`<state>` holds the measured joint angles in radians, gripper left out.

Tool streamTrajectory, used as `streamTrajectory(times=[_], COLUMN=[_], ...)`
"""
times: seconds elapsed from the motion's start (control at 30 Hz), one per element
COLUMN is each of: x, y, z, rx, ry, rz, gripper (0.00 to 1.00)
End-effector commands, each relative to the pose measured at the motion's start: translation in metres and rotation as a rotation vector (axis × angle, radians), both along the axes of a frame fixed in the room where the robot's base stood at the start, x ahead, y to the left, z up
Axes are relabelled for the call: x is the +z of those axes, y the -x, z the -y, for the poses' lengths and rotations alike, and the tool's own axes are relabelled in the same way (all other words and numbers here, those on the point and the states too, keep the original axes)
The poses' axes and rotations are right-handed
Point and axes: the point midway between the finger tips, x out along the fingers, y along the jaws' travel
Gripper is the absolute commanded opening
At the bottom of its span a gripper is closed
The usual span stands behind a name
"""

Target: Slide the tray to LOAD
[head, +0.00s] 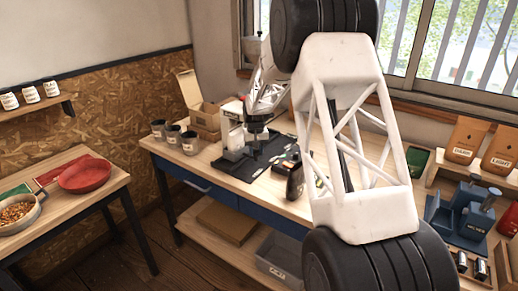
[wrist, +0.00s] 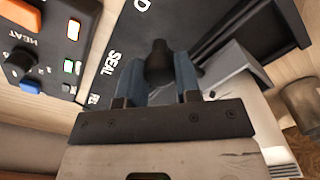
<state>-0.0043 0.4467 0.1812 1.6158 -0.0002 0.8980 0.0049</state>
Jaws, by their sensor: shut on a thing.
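My gripper (wrist: 160,88) has blue fingers shut around a dark rounded knob (wrist: 158,60) in the wrist view. The knob stands over a black plate (wrist: 118,38) with white lettering; "SEAL" is readable, and a "D" shows at the cut-off top edge. A grey angular part (wrist: 236,72), perhaps the tray, lies right of the fingers; its link to the knob is hidden. In the head view, my gripper (head: 257,133) is low over grey blocky parts (head: 236,160) on the black plate (head: 238,170). The fingertips are too small to make out there.
A control panel (wrist: 45,40) marked "HEAT" is left of the gripper in the wrist view. Dark cups (head: 190,143) and a cardboard box (head: 203,117) stand left on the bench. A dark bottle-like object (head: 295,182) stands near the front. My arm blocks the middle right.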

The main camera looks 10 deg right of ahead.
Motion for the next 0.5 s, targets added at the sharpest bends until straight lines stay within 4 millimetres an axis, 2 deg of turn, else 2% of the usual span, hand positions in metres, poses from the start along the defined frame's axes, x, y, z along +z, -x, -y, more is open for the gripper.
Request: streamTrajectory(times=[0.5], x=[0.001], y=[0.028], z=[-0.03], rx=[0.001], ry=[-0.001], rz=[0.002], gripper=[0.0])
